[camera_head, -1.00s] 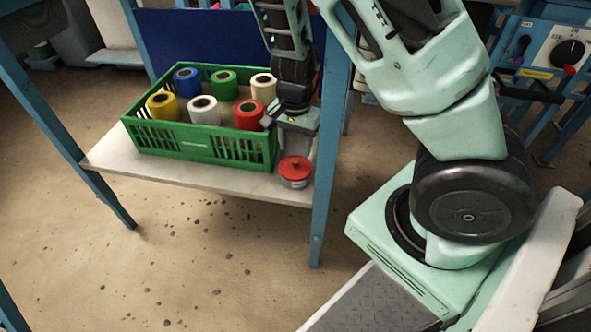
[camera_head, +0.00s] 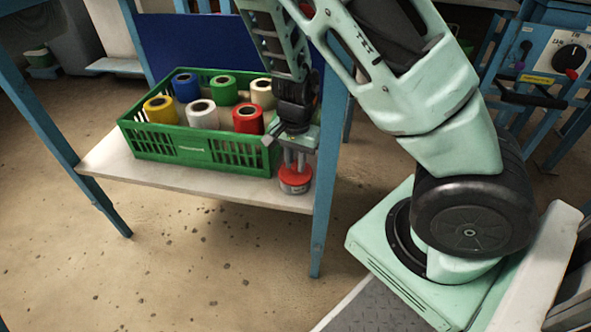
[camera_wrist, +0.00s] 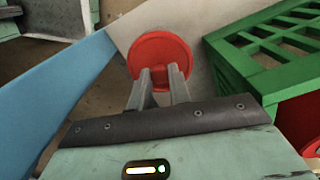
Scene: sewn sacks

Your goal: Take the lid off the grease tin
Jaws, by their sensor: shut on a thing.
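The grease tin (camera_head: 294,187) is a small grey tin standing near the front right corner of the white shelf. Its red lid (camera_head: 294,176) sits on top of it; the round lid fills the middle of the wrist view (camera_wrist: 160,50). My gripper (camera_head: 295,168) points down over the tin. Its two fingers (camera_wrist: 165,76) are shut on the lid's knob, which is mostly hidden between them. In the wrist view the tin's body is hidden under the lid.
A green crate (camera_head: 190,148) with several coloured rolls stands just left of the tin. A blue table leg (camera_head: 323,190) rises close on the tin's right. The shelf's front edge (camera_head: 180,183) is near, with open floor (camera_head: 200,260) beyond it.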

